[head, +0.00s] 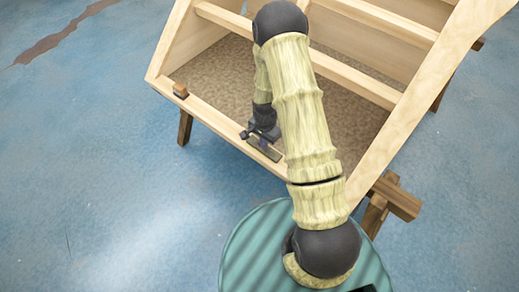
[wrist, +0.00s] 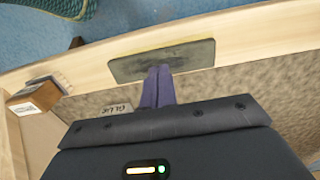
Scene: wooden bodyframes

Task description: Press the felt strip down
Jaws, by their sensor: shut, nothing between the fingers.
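The felt strip (wrist: 190,57) is a dark grey-green rectangle with a thin yellowish edge. It lies along the pale wooden front rail (wrist: 255,35) of the bodyframe. In the head view the strip (head: 266,151) shows on the near rail, partly behind my gripper (head: 261,138). In the wrist view my gripper (wrist: 159,70) is shut and empty. Its purple fingertips meet the middle of the strip's lower edge. I cannot tell whether they press on it or hover just above.
A small wooden block (wrist: 34,101) with a dark top and a pale label sits at the rail's left end; it also shows in the head view (head: 180,90). Wooden crossbars (head: 350,75) span the frame behind my arm.

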